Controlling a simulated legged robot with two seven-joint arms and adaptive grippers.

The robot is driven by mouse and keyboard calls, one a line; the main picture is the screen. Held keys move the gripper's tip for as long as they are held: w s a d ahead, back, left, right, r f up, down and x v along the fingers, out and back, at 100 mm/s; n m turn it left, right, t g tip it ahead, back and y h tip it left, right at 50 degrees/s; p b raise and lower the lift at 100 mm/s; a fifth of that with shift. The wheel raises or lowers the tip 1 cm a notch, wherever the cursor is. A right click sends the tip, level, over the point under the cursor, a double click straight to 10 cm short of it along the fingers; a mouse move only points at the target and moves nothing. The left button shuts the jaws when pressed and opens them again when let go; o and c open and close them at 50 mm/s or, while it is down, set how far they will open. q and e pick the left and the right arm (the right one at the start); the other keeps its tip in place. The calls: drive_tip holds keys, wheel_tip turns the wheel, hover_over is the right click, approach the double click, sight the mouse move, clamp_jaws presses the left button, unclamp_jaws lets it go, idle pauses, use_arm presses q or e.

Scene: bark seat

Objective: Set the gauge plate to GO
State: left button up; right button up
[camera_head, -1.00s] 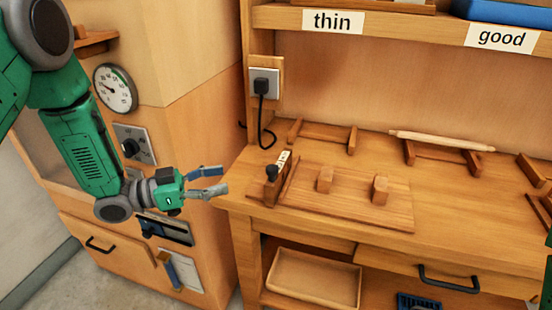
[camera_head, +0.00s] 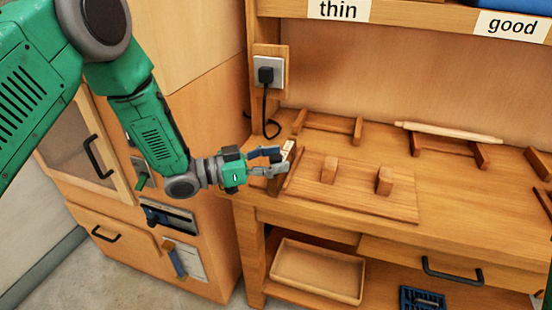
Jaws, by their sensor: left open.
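A wooden board (camera_head: 345,202) with two small upright blocks (camera_head: 384,181) lies at the bench's left end. An upright wooden piece (camera_head: 290,167) with a white marked strip (camera_head: 289,147) stands at its left edge; I take this for the gauge plate. Its marks are too small to read, and its black knob is hidden by my gripper. My left gripper (camera_head: 282,161) is open, its fingers reaching right to the upright piece. I cannot tell whether they touch it or straddle the knob. My right gripper is out of view; a green bit of my right arm shows at the right edge.
A socket (camera_head: 268,72) with a black plug and hanging cable (camera_head: 266,112) is just behind. Wooden cradles (camera_head: 328,127) stand at the back, one bearing a pale rod (camera_head: 448,132). A tray (camera_head: 318,272) sits below the bench. A cabinet (camera_head: 85,225) stands left.

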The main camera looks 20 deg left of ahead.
sight(283, 155)
use_arm(q)
clamp_jaws()
drive_tip(key=w+b, duration=0.1)
drive_tip(key=w, duration=0.4)
drive_tip(key=shift+w+d, duration=0.1)
drive_tip(key=shift+w, duration=0.1)
drive_tip(key=shift+r, duration=0.15)
unclamp_jaws()
drive_tip(key=shift+w, duration=0.1)
drive_tip(key=shift+s+a, duration=0.3)
drive_tip(key=shift+a, duration=0.15)
drive_tip(key=v, duration=1.1)
drive_tip(key=shift+f, duration=0.25)
